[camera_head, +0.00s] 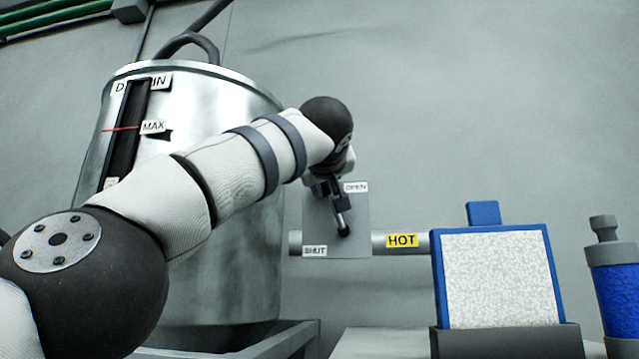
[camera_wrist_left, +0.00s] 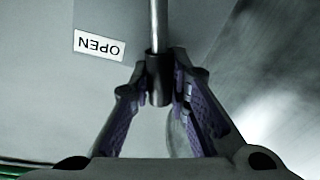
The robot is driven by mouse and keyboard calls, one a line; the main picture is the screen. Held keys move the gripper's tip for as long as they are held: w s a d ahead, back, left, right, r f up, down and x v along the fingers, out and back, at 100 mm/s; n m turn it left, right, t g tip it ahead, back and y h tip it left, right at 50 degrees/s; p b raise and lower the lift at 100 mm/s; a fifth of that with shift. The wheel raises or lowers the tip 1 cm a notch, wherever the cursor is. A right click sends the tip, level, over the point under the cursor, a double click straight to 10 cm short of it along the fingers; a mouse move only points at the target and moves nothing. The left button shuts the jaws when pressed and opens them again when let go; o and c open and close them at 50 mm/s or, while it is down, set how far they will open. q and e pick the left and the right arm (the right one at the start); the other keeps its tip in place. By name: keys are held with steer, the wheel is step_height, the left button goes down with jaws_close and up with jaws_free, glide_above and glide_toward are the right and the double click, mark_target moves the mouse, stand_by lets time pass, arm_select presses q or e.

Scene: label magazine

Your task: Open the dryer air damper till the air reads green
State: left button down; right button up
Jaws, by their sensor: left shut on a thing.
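The damper plate (camera_head: 318,215) is a grey square on the wall, with an OPEN label (camera_head: 356,187) at its upper right and a SHUT label (camera_head: 315,251) at its lower left. Its metal lever (camera_head: 341,212) points nearly straight up from a dark pivot, the upper end a little left of OPEN. My left gripper (camera_head: 329,188) is shut on the lever's dark grip (camera_wrist_left: 159,86). In the left wrist view the fingers (camera_wrist_left: 162,88) close on it from both sides, and the OPEN label (camera_wrist_left: 99,45) is beside it. No green air reading is visible. My right gripper is out of view.
A large steel tank (camera_head: 245,205) with a MAX-marked level slot stands behind my left arm. A pipe with a yellow HOT label (camera_head: 402,241) runs right of the plate. A blue-framed speckled panel (camera_head: 499,278) and a blue canister (camera_head: 617,285) stand at right.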

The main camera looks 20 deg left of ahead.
arm_select(q)
steer(key=c, duration=1.5)
jaws_free()
steer(key=shift+w+d, duration=0.1)
steer(key=v, duration=1.2)
